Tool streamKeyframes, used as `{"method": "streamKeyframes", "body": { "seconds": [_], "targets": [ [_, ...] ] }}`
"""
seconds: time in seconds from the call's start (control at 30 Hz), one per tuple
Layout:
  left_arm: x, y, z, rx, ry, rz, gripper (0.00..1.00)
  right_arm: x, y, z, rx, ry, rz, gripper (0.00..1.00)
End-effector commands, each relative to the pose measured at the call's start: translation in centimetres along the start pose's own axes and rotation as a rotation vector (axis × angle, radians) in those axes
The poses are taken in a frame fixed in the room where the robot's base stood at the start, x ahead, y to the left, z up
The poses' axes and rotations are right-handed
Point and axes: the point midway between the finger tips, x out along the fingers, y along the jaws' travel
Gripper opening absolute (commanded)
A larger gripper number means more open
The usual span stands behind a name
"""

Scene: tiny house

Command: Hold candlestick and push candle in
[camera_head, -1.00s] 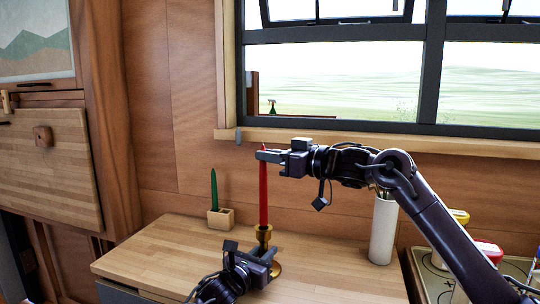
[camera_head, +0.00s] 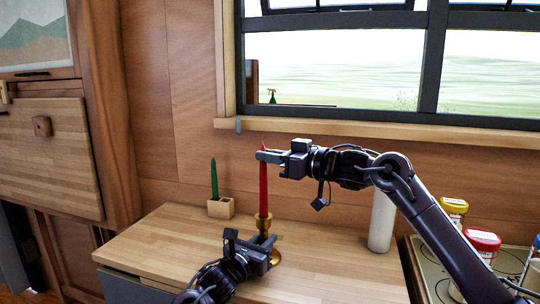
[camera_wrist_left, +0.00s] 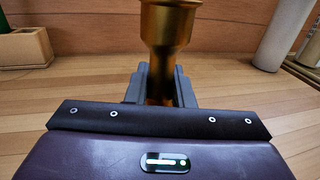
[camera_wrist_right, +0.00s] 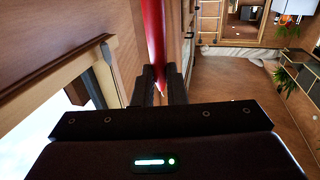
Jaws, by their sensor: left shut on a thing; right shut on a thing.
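The red candle (camera_head: 263,195) stands upright with its lower end at the cup of the brass candlestick (camera_head: 264,222) on the wooden counter. How deep it sits in the cup cannot be told. My left gripper (camera_head: 266,243) is shut on the candlestick's stem, below the cup; the candlestick also shows in the left wrist view (camera_wrist_left: 168,25). My right gripper (camera_head: 262,156) is shut on the candle near its top; the candle also shows in the right wrist view (camera_wrist_right: 154,30). The candlestick's base is partly hidden by my left gripper.
A green candle (camera_head: 214,180) stands in a small wooden block holder (camera_head: 221,208) at the back left of the counter (camera_head: 160,250). A white cylinder (camera_head: 382,222) stands behind my right arm. Jars (camera_head: 482,241) stand at the right. The window is behind.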

Motion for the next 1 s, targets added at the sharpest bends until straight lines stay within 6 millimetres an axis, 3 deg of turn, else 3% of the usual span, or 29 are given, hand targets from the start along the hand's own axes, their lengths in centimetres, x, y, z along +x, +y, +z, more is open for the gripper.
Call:
{"method": "streamKeyframes", "body": {
  "seconds": [0.6, 0.63, 0.8, 1.0],
  "targets": [
    [0.00, -0.02, -0.03, 0.000, 0.001, 0.000, 0.00, 0.02, 0.00, 0.89, 0.001, 0.000, 0.000, 0.00],
    [0.00, -0.02, -0.03, 0.000, 0.001, 0.000, 0.00, 0.02, 0.00, 0.90, 0.001, -0.001, 0.000, 0.14],
    [0.00, -0.02, -0.03, 0.000, 0.000, 0.000, 0.00, 0.02, 0.00, 0.90, 0.001, 0.000, 0.000, 0.36],
    [0.00, -0.02, -0.03, 0.000, 0.000, 0.000, 0.00, 0.02, 0.00, 0.87, 0.001, 0.000, 0.000, 0.37]
  ]
}}
